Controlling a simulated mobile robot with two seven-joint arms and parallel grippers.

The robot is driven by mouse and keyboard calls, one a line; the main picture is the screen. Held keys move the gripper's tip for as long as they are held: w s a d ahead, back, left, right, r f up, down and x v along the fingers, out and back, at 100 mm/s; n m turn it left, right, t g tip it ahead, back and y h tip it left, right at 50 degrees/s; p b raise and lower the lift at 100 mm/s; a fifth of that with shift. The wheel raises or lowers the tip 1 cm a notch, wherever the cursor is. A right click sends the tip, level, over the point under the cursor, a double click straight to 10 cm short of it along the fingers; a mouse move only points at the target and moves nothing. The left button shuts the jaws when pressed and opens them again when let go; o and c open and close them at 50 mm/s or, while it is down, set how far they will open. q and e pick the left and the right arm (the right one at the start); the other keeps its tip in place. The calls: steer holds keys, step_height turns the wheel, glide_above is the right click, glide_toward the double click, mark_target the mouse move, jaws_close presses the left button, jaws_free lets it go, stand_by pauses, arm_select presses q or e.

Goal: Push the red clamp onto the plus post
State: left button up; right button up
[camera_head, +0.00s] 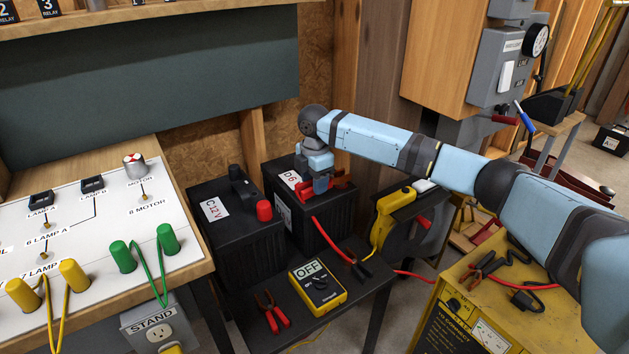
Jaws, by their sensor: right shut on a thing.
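My right gripper (320,184) is shut on the red clamp (338,179) at the top of the black battery marked D6 (284,206). The red jaws show on both sides of the fingers. The plus post of this battery is hidden behind the gripper and clamp, so I cannot tell whether the clamp touches it. A red cable (328,238) runs down from the battery's front edge toward the dark table. My left gripper is not in view.
A second battery marked C12V (238,232), with a red post cap (264,211), stands close on the left. A yellow meter (317,287) reading OFF and red-handled pliers (272,311) lie in front. A yellow charger cart (480,300) stands at right under my arm.

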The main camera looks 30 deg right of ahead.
arm_select(q)
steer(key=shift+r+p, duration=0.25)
steer(key=shift+p, duration=0.05)
arm_select(e)
steer(key=shift+f, duration=0.9)
stand_by(0.3)
steer(key=o, duration=1.1)
steer(key=shift+r, duration=0.35)
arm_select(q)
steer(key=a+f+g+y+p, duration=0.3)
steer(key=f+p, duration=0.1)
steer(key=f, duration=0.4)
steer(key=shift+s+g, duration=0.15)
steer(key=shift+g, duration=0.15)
arm_select(e)
steer(key=shift+r, duration=6.55)
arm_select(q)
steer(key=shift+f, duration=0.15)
